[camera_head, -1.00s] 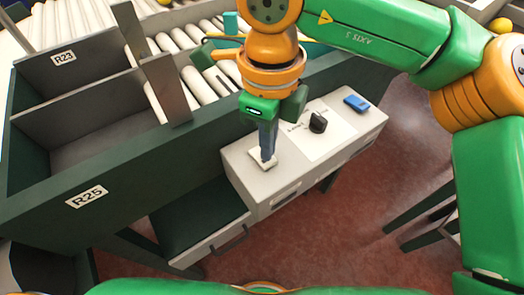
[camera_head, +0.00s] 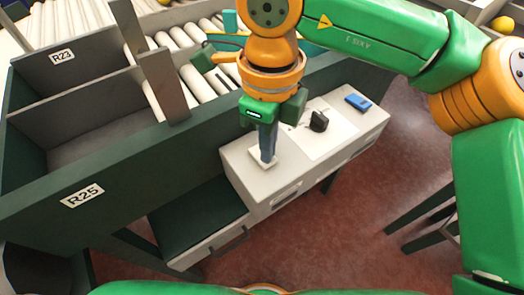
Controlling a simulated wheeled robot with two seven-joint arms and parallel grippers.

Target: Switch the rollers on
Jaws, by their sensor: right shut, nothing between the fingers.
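The rollers (camera_head: 195,87) lie behind the dark green side wall at the top. A grey control box (camera_head: 240,178) is fixed to the front of that wall. On its top are a pale square switch plate (camera_head: 258,161), a black knob (camera_head: 319,121) on a white label, and a blue block (camera_head: 358,102). My right gripper (camera_head: 266,160) points down with its fingers shut and empty, its tips at the switch plate. The fingers hide part of the plate, and I cannot tell whether they press it. My left gripper is not in view.
Grey bins labelled R23 (camera_head: 62,57) and R25 (camera_head: 82,195) stand at the left. Dark stand legs (camera_head: 425,215) are at the right. Red floor between is clear.

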